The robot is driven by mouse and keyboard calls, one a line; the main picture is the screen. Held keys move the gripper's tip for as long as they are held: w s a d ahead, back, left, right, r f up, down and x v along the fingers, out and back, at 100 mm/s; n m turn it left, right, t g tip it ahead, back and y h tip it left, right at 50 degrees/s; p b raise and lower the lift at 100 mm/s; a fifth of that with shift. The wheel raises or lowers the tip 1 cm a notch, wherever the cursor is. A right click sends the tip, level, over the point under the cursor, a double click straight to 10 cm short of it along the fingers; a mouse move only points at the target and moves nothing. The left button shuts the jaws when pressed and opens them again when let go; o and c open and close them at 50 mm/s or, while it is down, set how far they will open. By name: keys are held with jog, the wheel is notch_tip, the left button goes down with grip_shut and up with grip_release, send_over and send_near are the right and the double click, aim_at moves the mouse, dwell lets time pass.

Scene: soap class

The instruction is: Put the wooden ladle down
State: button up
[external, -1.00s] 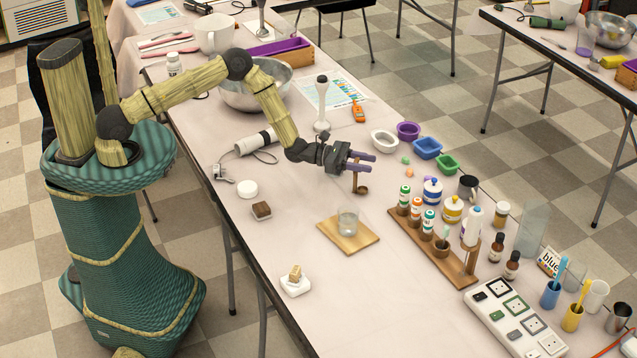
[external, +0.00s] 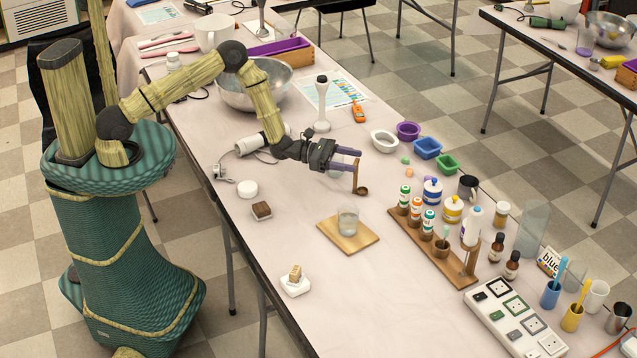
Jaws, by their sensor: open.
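The small wooden ladle (external: 361,190) is near the middle of the table, its bowl low and its thin handle rising toward my fingertips. My gripper (external: 355,160) is open, with its purple fingers level and pointing right. The fingertips are at the upper part of the handle. I cannot tell whether a finger still touches it. The bowl appears to rest on the pale tabletop (external: 300,185).
A glass beaker (external: 348,221) on a wooden board (external: 347,240) stands in front of the ladle. Colored bowls (external: 427,148) lie behind right. A wooden bottle rack (external: 432,250) is at right. A stick blender (external: 322,105) stands behind my gripper.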

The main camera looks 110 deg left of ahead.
jog(key=s, duration=0.7)
jog(key=shift+s, duration=0.2)
dwell(0.4)
jog(key=s+d+r+m+g+h, duration=0.25)
jog(key=d+m+g+h, duration=0.2)
jog(key=d, duration=0.35)
jog(key=s+d+r+m+g+h, duration=0.1)
jog(key=s+d+m+g+h, duration=0.25)
jog(key=d+m, duration=0.4)
jog(key=s+d+r+m+g+h, duration=0.1)
jog(key=s+d+m+g+h, duration=0.25)
jog(key=d, duration=0.65)
jog(key=s+d+m+g+y, duration=0.35)
jog(key=s+m+g, duration=0.25)
jog(key=s+m, duration=0.4)
jog(key=s+a+r+m+t+y, duration=0.2)
jog(key=s+a+r+m+y, duration=0.3)
jog(key=m+y, duration=0.3)
jog(key=shift+s+r+m, duration=0.2)
jog(key=shift+s+m, duration=0.65)
jog(key=shift+m, duration=0.4)
